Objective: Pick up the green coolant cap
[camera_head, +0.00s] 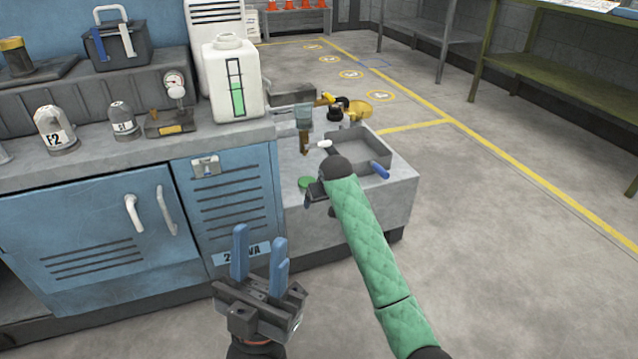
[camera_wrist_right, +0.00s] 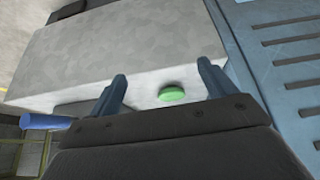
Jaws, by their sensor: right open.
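The green coolant cap (camera_head: 306,182) is a small flat disc lying on the low grey block (camera_head: 394,208) beside the blue cabinet. In the right wrist view the cap (camera_wrist_right: 172,94) shows between the two blue fingers, beyond them and nearer the right-hand one. My right gripper (camera_wrist_right: 163,88) is open and empty; in the head view its arm's end is just right of the cap, and its fingers are largely hidden there. My left gripper (camera_head: 260,254) is open and empty, fingers pointing up, in front of the blue cabinet.
A grey tray (camera_head: 362,150) with a blue handle (camera_head: 379,169) stands on the low block behind my right arm. A white jug (camera_head: 233,85) with a green level strip stands on the counter. Brown and yellow fittings (camera_head: 340,104) crowd the back. The floor to the right is clear.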

